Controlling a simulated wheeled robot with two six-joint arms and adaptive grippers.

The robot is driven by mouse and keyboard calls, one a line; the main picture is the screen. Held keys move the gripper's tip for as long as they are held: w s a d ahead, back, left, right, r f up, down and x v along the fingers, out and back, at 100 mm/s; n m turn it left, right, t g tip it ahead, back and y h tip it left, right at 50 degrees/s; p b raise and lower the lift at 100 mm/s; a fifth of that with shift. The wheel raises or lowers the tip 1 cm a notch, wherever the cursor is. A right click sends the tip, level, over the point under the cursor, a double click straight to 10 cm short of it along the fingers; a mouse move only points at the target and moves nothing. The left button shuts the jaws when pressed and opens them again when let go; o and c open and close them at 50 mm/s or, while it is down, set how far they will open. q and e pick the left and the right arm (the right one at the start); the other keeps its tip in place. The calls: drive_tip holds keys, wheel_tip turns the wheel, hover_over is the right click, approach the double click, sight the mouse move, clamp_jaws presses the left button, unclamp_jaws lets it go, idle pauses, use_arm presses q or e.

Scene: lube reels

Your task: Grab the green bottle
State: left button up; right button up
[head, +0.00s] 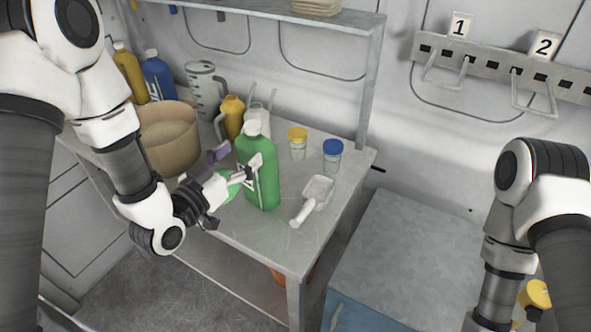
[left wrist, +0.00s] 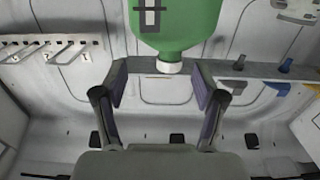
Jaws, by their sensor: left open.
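The green bottle (head: 262,180) stands upright near the front of the grey workbench, with a white cap and a dark-and-white label. My left gripper (head: 232,166) is open just left of the bottle, its fingers pointing toward it. The fingertips overlap the bottle's left side in the picture; contact cannot be told. In the left wrist view the bottle (left wrist: 178,28) appears upside down, cap downward, beyond the open fingers (left wrist: 160,88). My right arm shows at the right, but its gripper is out of view.
A tan tub (head: 168,140), yellow jug (head: 233,116) and measuring jug (head: 203,88) stand behind and left. A shelf post (head: 368,85) rises at the back right.

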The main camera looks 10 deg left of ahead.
sight(247, 132)
use_arm(q)
drive_tip(key=shift+w+a+r+p, duration=0.6)
drive_tip(key=shift+w+a+r, duration=0.2)
drive_tip(key=shift+w, duration=0.25)
drive_tip(key=p+x, duration=0.1)
drive_tip(key=x, duration=0.1)
drive_tip(key=p+x, duration=0.1)
drive_tip(key=x, duration=0.1)
drive_tip(key=d+p+x, duration=0.1)
drive_tip(key=x, duration=0.1)
drive_tip(key=shift+s+d+r, duration=0.1)
drive_tip(key=shift+s+r, duration=0.1)
drive_tip(key=shift+r, duration=0.15)
drive_tip(key=shift+w+f, duration=0.1)
drive_tip(key=shift+w, duration=0.05)
drive_tip(key=shift+a+f, duration=0.1)
drive_tip(key=shift+a, duration=0.25)
drive_tip(key=shift+c, duration=0.4)
drive_tip(key=shift+d, duration=0.2)
clamp_jaws()
drive_tip(key=shift+a, duration=0.1)
use_arm(e)
drive_tip(key=r, duration=0.2)
drive_tip(key=a+r, duration=0.1)
drive_tip(key=r, duration=0.1)
drive_tip(key=shift+r, duration=0.25)
